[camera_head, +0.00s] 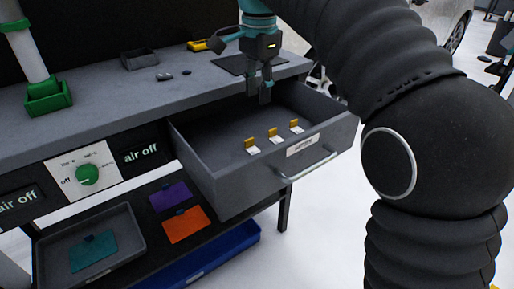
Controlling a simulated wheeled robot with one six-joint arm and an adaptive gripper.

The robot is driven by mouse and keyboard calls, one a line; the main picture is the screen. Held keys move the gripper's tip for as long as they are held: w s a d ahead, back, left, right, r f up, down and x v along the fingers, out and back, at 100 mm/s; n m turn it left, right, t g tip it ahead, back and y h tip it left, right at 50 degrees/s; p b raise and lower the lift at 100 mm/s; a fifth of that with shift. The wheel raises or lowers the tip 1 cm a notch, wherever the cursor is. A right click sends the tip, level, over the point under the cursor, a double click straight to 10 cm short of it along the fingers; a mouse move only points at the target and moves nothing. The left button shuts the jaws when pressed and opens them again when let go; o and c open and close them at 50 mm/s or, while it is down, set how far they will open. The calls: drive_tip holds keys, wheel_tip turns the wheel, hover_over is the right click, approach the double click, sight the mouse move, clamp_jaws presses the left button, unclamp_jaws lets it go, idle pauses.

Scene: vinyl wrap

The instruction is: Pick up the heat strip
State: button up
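The grey drawer (210,178) is pulled out of the workbench. Inside stand three small white pieces with orange-yellow tops, which look like heat strips: a left one (251,146), a middle one (275,136) and a right one (296,127), in a row near the drawer's front wall. My gripper (259,93) hangs over the back part of the drawer, fingers pointing down. The two fingers are apart with nothing seen between them. The gripper is apart from the strips, above and behind them in the picture.
The grey bench top (110,97) carries a small dark tray (139,59) and a yellow item (198,45). A green knob (87,174) sits on the front panel. Below are a grey tray (123,262), purple and orange sheets (186,225) and a blue bin (240,240).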

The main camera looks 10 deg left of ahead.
drive_tip(key=a, duration=0.2)
drive_tip(key=b, duration=0.1)
hover_over(248, 140)
drive_tip(key=shift+m, duration=0.3)
wheel_tip(248, 140, down, 9)
drive_tip(key=shift+d+r, duration=0.1)
drive_tip(key=shift+d, duration=0.05)
drive_tip(key=shift+f, duration=2.65)
drive_tip(key=shift+c, duration=0.2)
clamp_jaws()
